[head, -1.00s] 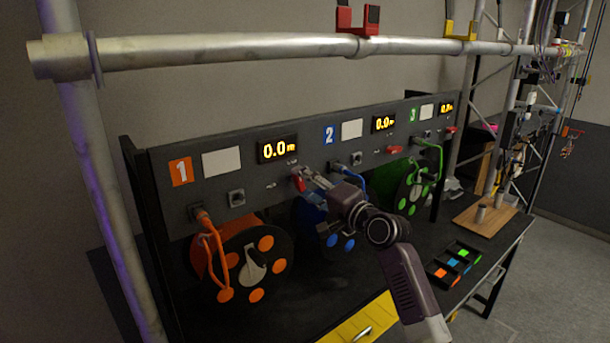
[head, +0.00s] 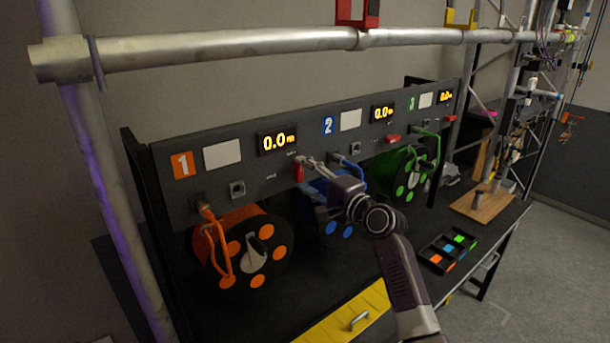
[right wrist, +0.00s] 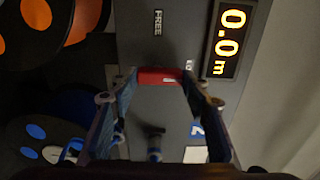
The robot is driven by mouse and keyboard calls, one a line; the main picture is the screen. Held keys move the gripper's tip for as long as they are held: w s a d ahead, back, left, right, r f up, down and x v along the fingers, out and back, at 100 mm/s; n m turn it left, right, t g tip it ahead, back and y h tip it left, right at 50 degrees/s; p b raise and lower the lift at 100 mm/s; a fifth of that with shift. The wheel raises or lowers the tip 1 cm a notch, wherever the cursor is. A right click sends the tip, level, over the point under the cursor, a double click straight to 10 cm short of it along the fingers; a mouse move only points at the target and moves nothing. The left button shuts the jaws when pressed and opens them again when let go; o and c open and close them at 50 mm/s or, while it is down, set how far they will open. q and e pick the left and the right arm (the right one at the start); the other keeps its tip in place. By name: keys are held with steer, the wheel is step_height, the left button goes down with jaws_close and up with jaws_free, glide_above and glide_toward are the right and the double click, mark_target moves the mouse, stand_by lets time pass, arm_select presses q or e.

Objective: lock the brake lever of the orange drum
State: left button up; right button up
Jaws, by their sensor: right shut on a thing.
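The orange drum (head: 228,262) sits under panel section 1. Its red brake lever (head: 298,172) is on the panel to the drum's upper right and stands upright in the head view. A FREE label (right wrist: 158,22) is to one side, and a partly hidden label starting with L (right wrist: 188,65) is by the lever's end. My left gripper is not in view.
A blue drum (head: 318,215) and a green drum (head: 411,176) stand to the right, with near-horizontal red levers above. The section 1 display (head: 278,142) reads 0.0 m. A truss tube (head: 250,48) crosses above the panel. A sorting tray (head: 447,252) lies on the bench.

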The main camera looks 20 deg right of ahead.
steer(key=o, duration=1.2)
steer(key=shift+c, duration=0.2)
steer(key=v, duration=1.2)
